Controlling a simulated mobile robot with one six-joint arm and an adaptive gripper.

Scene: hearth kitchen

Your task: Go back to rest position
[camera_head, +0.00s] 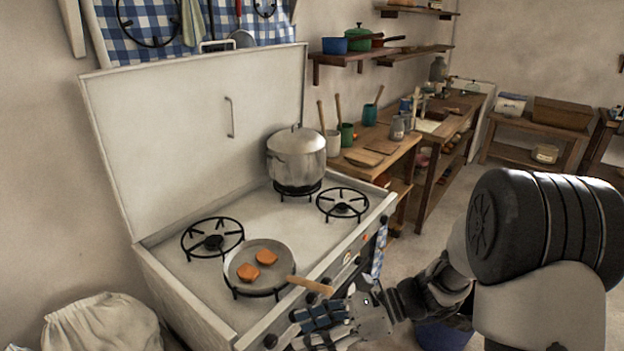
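My gripper (318,318) is in front of the stove's front edge, at the lower middle of the head view. It appears just below the wooden handle of the frying pan in the picture. Its fingers are dark and small here, so I cannot tell whether they are open or shut, or whether they touch the handle. My arm reaches in from the lower right. The frying pan (258,285) sits on the front burner with two orange-brown pieces of food (257,263) in it.
The white stove (270,222) has its lid raised, and a lidded steel pot (297,158) stands on a back burner. A wooden counter (375,152) with utensil holders stands beyond. A blue bucket (443,336) is on the floor below my arm. A white sack (100,325) lies at lower left.

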